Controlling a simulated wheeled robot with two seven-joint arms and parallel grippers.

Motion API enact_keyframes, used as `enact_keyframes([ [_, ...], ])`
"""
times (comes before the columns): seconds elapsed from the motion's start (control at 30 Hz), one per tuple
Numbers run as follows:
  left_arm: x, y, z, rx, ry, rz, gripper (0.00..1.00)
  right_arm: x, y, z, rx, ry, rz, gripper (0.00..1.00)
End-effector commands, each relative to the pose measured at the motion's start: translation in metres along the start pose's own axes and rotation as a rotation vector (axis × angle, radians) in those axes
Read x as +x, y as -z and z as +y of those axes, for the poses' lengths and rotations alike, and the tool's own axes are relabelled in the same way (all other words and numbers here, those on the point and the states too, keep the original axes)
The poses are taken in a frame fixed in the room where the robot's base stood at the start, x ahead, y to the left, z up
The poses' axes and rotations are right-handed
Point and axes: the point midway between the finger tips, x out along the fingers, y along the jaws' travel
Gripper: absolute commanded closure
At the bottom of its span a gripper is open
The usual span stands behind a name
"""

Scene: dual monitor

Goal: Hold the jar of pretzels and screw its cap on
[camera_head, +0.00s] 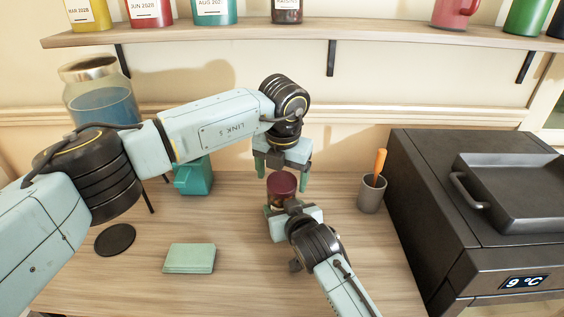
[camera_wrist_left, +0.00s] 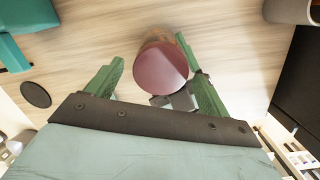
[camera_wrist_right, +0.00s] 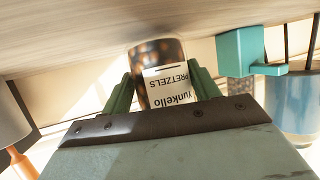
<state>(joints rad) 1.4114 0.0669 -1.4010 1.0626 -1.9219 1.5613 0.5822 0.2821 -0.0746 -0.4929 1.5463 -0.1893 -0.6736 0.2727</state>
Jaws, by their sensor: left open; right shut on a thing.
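The pretzel jar (camera_wrist_right: 165,88) is clear with a white label and shows upside down in the right wrist view. My right gripper (camera_wrist_right: 165,82) is shut on its sides; I cannot tell whether the base touches the table. The dark red cap (camera_head: 281,183) sits at the top of the jar. It also shows in the left wrist view (camera_wrist_left: 161,68), with a bit of the jar behind it. I cannot tell how tightly it sits. My left gripper (camera_head: 282,172) is open above the cap, its fingers pointing down on either side. In the head view most of the jar is hidden.
A grey cup (camera_head: 371,193) with an orange-handled tool stands right of the jar. A green block (camera_head: 190,258) and black disc (camera_head: 115,240) lie at front left. A dark appliance (camera_head: 440,210) bounds the right; a shelf (camera_head: 330,38) hangs above.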

Motion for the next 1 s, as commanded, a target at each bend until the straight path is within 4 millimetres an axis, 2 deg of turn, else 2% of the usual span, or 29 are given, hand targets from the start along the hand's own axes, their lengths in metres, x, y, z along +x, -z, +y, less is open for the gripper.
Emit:
enact_keyframes([
  [0.13,0.0088,0.0003,-0.0003,0.000,0.000,0.001,0.19,-0.0002,0.0015,-0.0001,0.000,0.000,0.003,1.00],
  [0.43,0.0098,0.0001,-0.0003,0.001,0.000,0.000,0.21,-0.0002,0.0015,-0.0001,0.000,0.000,0.003,1.00],
  [0.77,0.0096,0.0001,0.0000,0.000,0.000,0.000,0.64,-0.0001,0.0015,0.0000,0.000,0.000,0.003,1.00],
  [0.87,0.0095,0.0000,0.0002,0.020,-0.001,0.000,0.64,-0.0001,0.0014,0.0001,0.000,0.000,0.003,1.00],
  [1.0,0.0096,-0.0003,0.0007,0.160,-0.002,0.000,0.64,-0.0001,0.0013,0.0002,0.000,0.000,0.003,1.00],
])
